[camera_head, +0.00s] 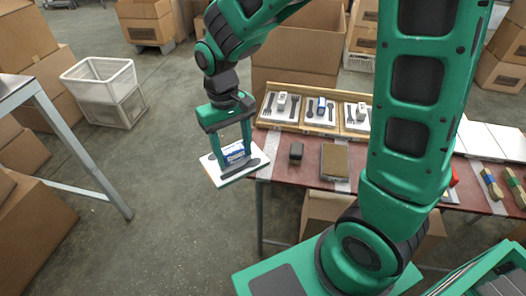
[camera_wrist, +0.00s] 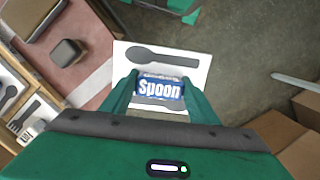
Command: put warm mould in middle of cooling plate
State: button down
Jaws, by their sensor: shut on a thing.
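My gripper (camera_head: 235,155) is shut on the labelled block of a white mould (camera_head: 227,179). The block (camera_wrist: 160,89) sits between both fingers (camera_wrist: 160,95). The mould is held clear of the table, over the floor just left of the table's left end. A brown-topped square plate (camera_head: 335,161) lies on the table to the right. I cannot tell for certain whether it is the cooling plate.
A small dark block (camera_head: 296,152) stands left of the brown plate. Behind them a wooden tray (camera_head: 305,128) holds several white slabs with dark cutlery shapes. The red tabletop (camera_head: 284,173) has bare room at its left front. A metal-legged table (camera_head: 85,165) stands left.

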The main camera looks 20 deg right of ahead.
aim_at(254, 144)
jog(key=w+d+f, duration=0.1)
jog(key=d+f, duration=0.1)
jog(key=w+d+f, duration=0.1)
jog(key=w+d, duration=0.1)
jog(key=d, duration=0.1)
jog(key=w+d+f, duration=0.2)
jog(key=d, duration=0.1)
jog(key=shift+w+f, duration=0.2)
jog(key=shift+f, duration=2.2)
jog(key=c, duration=0.7)
grip_release()
jog(key=shift+f, duration=0.1)
notch_tip(254, 144, up, 12)
jog(key=w, duration=0.1)
jog(key=shift+w, duration=0.2)
